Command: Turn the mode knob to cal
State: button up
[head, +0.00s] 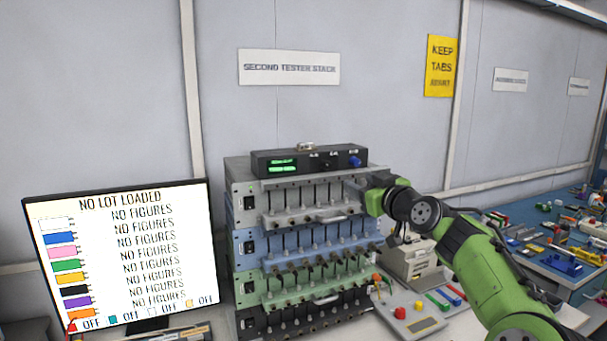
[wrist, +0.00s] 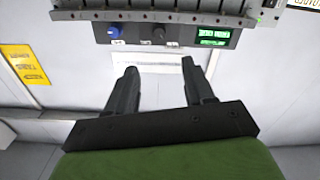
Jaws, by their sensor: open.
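A black box with knobs (head: 305,162) sits on top of the tester stack. It has a green-lit display (head: 282,166), a blue knob (head: 354,161) at its right end and a darker knob (head: 327,165) between them. In the wrist view, which looks inverted, the blue knob (wrist: 115,33) is at the left, the dark knob (wrist: 158,35) in the middle and the display (wrist: 214,35) at the right. The labels are too small to read, so I cannot tell which knob is the mode knob. My gripper (wrist: 160,67) is open and empty, apart from both knobs.
The tester stack (head: 243,275) has several tiers of clamps and handles. A monitor (head: 125,255) stands at the left. A control panel with buttons (head: 415,322) and a cluttered blue bench (head: 575,285) are at the right. The wall above the box is clear apart from signs.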

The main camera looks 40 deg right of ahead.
aim_at(328, 166)
jog(key=p+x, duration=0.2)
jog(key=x, duration=0.3)
jog(key=p+x, duration=0.2)
jog(key=x, duration=0.3)
jog(key=p+x, duration=0.2)
jog(key=x, duration=0.3)
jog(key=shift+s+r, duration=0.1)
jog(key=shift+r, duration=0.25)
jog(key=shift+w+d+f+p, duration=0.15)
jog(key=shift+w+d+p, duration=0.05)
jog(key=shift+w+p, duration=0.2)
jog(key=shift+f, duration=0.1)
jog(key=shift+c, duration=0.5)
grip_shut()
